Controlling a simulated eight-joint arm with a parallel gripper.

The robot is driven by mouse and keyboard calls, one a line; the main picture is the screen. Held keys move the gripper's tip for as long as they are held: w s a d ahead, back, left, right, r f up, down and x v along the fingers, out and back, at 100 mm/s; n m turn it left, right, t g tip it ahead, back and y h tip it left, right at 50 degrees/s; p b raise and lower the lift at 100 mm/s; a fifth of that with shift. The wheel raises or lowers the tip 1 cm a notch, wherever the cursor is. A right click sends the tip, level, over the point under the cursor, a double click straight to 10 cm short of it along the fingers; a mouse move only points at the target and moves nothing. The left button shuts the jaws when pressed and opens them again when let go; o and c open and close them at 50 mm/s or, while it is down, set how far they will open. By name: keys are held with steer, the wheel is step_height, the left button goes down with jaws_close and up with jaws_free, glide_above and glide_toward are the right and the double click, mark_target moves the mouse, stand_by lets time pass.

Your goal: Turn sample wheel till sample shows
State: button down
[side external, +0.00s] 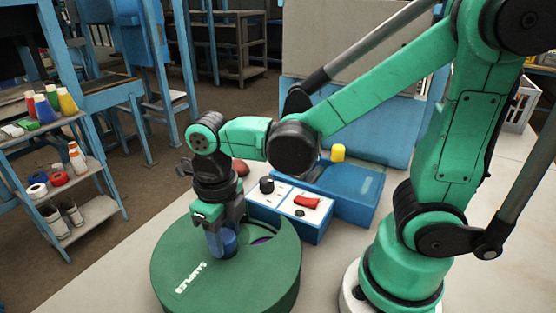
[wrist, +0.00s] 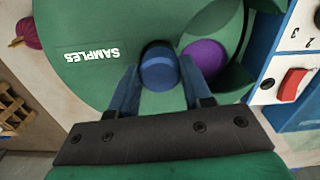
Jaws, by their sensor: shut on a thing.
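The sample wheel is a round green drum marked "SAMPLES" (side external: 180,270); it also fills the top of the wrist view (wrist: 110,85). A blue knob (side external: 229,240) stands on top of it, and it shows in the wrist view (wrist: 159,68). My gripper (side external: 222,238) points down, with its blue fingers shut on the knob. The fingers also show in the wrist view (wrist: 159,88). Beside the knob, a window in the drum's top shows part of a purple disc (wrist: 204,57). In the side view only a sliver of purple shows in the window.
A blue box with a white numbered top (side external: 290,205) stands close behind the wheel, bearing a red switch (side external: 307,201) and black knobs. A larger blue unit with a yellow cylinder (side external: 338,153) is behind it. A dark red round thing (wrist: 27,33) lies beside the wheel.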

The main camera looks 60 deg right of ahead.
stand_by(0.4)
steer(key=shift+c, duration=1.8)
jaws_free()
steer(key=shift+r, duration=2.85)
